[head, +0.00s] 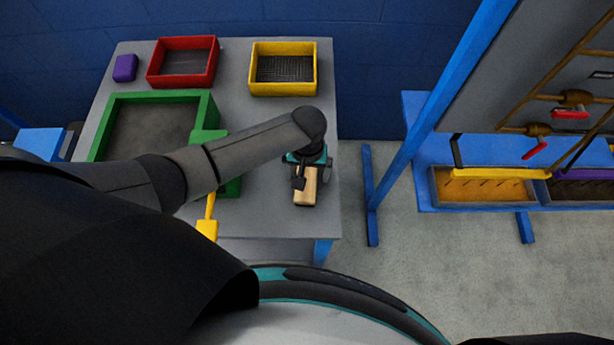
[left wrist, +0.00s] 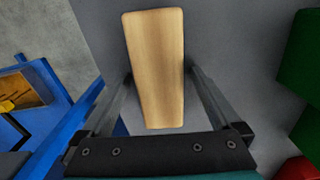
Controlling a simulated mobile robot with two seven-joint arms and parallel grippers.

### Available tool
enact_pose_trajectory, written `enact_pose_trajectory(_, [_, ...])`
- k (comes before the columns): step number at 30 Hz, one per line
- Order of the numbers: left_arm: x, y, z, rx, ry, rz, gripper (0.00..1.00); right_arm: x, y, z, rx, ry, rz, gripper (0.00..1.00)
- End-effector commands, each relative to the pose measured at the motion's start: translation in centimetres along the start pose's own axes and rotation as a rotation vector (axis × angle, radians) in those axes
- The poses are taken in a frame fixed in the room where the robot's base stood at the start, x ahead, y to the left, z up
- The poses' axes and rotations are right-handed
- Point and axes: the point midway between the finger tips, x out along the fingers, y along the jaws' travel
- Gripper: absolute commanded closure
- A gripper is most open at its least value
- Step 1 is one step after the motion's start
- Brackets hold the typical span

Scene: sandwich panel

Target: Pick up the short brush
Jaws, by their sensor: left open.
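The short brush shows as a light wooden block (head: 306,187) lying on the grey table near its front right corner. In the left wrist view the wooden piece (left wrist: 156,65) fills the middle, between the two fingers. My left gripper (head: 300,180) is over it from above, with its jaws open (left wrist: 158,88) and a finger on each side of the wood. I see a gap beside the wood, so the fingers are apart from it. Any bristles are hidden. My right gripper is not in view.
The grey table (head: 232,100) carries a green tray (head: 97,150), a red tray (head: 183,43), a yellow tray (head: 283,90) and a purple block (head: 125,68). A yellow-handled tool (head: 207,228) is at the front edge. A blue rack with bins (head: 483,205) stands at right.

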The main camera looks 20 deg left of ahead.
Motion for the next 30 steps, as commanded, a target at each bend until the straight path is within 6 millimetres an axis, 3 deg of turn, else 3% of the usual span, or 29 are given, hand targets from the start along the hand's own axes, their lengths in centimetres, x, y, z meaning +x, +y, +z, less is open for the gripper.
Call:
enact_pose_trajectory(5, [-0.08, 0.03, -0.01, 0.000, 0.000, 0.000, 0.05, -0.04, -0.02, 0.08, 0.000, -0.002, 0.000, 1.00])
enact_pose_trajectory(30, [-0.10, 0.02, -0.01, 0.000, 0.000, 0.000, 0.98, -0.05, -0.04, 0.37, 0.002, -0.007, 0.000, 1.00])
